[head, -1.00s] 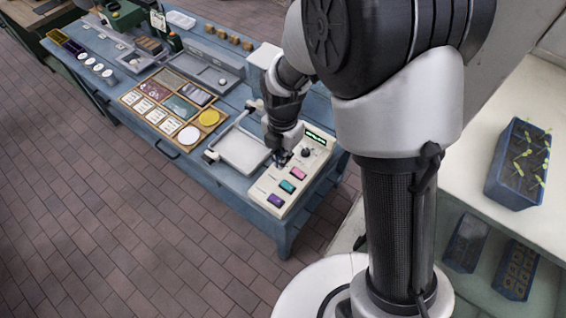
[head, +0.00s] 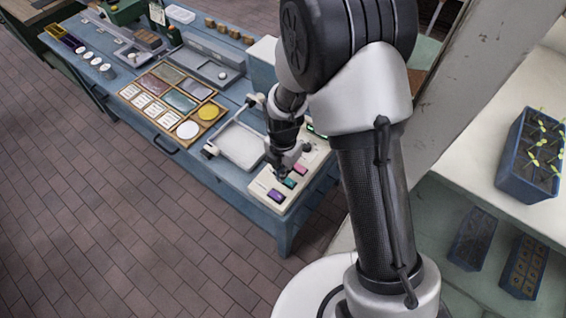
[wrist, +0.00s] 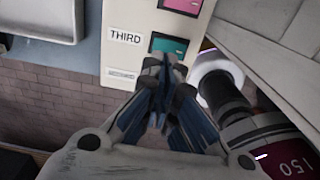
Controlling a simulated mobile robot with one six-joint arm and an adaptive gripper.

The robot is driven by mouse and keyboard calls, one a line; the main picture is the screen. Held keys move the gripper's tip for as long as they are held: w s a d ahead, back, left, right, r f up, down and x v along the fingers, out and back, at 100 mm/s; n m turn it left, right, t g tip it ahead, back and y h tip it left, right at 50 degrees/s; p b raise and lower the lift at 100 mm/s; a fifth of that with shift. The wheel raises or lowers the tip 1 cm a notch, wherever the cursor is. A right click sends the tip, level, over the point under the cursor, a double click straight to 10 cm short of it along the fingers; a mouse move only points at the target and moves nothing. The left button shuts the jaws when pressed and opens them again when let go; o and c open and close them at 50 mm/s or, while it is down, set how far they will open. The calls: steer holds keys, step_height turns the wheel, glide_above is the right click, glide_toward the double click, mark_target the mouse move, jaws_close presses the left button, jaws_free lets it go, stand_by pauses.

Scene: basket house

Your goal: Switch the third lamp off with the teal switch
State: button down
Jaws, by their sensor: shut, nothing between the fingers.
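The cream switch panel (head: 262,187) lies at the front right corner of the blue table. It carries a purple switch (head: 275,195), a teal switch (head: 289,183) and a pink switch (head: 301,170). In the wrist view, the teal switch (wrist: 170,44) sits beside a label (wrist: 125,37) reading THIRD. My gripper (head: 279,175) is shut and empty, with its tips over the panel close to the teal switch. In the wrist view, the fingertips (wrist: 159,66) overlap its lower edge; I cannot tell whether they touch. No lamp is clearly identifiable.
A pale tray (head: 238,146) stands just left of the panel. A wooden compartment tray (head: 172,100) and a grey box (head: 207,66) lie farther along the blue table (head: 236,179). A blue planter (head: 528,180) with seedlings stands at right. The brick floor (head: 130,220) is open.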

mark_target(283, 185)
step_height(283, 185, down, 4)
steer(key=shift+r+b, duration=0.2)
steer(key=shift+b, duration=0.2)
steer(key=shift+w+a+f+b, duration=0.2)
steer(key=shift+f+b, duration=0.2)
steer(key=shift+f, duration=0.15)
steer(key=shift+s+r, duration=0.15)
steer(key=shift+d, duration=0.15)
